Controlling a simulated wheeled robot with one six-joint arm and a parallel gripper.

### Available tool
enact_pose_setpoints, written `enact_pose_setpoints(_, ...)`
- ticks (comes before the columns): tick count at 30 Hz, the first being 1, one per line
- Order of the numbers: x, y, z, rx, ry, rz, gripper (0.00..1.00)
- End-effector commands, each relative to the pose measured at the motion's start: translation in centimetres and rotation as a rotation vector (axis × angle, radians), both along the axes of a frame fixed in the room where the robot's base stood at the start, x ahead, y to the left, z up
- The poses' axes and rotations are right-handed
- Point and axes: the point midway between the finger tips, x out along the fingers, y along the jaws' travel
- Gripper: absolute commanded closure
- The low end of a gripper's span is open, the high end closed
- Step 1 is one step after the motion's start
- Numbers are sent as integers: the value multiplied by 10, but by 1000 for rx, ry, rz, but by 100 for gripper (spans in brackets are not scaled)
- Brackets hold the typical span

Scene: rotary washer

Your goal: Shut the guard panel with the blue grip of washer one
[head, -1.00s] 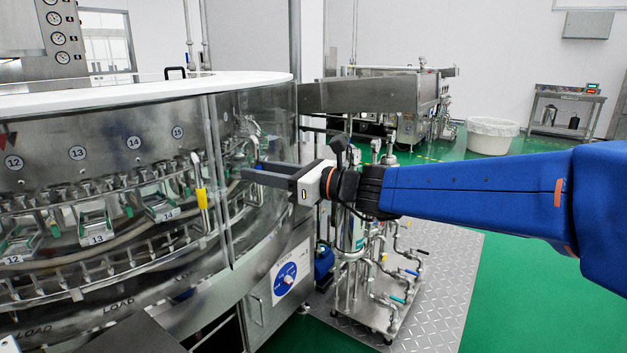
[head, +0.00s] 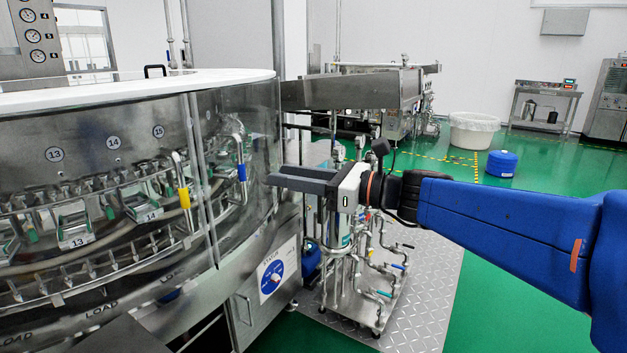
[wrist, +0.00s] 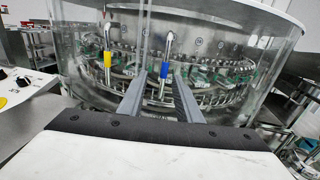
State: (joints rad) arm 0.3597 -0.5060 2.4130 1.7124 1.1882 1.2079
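The round washer has curved clear guard panels. The guard panel with the blue grip (head: 241,172) is at the right of the washer in the head view. Its blue grip also shows in the wrist view (wrist: 165,70), between and beyond my fingertips. The yellow grip (head: 184,198) of the neighbouring panel is to its left, and it shows in the wrist view (wrist: 107,59). My gripper (head: 270,176) points at the washer, just right of the blue grip. Its two fingers are apart and nothing is between them. I cannot tell whether the panel stands ajar.
A status dial plate (head: 273,275) is on the washer's lower body. A pipe and valve cart (head: 365,280) stands under my arm. A second machine (head: 400,110), a white tub (head: 472,130) and a blue drum (head: 502,163) are farther back. Green floor is free at right.

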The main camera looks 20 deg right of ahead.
Motion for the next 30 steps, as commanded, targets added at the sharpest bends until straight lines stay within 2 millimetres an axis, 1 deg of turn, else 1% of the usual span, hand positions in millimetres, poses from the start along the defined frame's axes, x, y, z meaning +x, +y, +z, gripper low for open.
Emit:
enact_pose_setpoints(3,-7,-8,0,-1,-1,-3,68)
enact_pose_setpoints(15,-27,-29,0,-1,-1,-2,68)
enact_pose_setpoints(21,-33,-34,0,-1,0,0,68)
enact_pose_setpoints(30,-35,-35,0,-1,1,1,68)
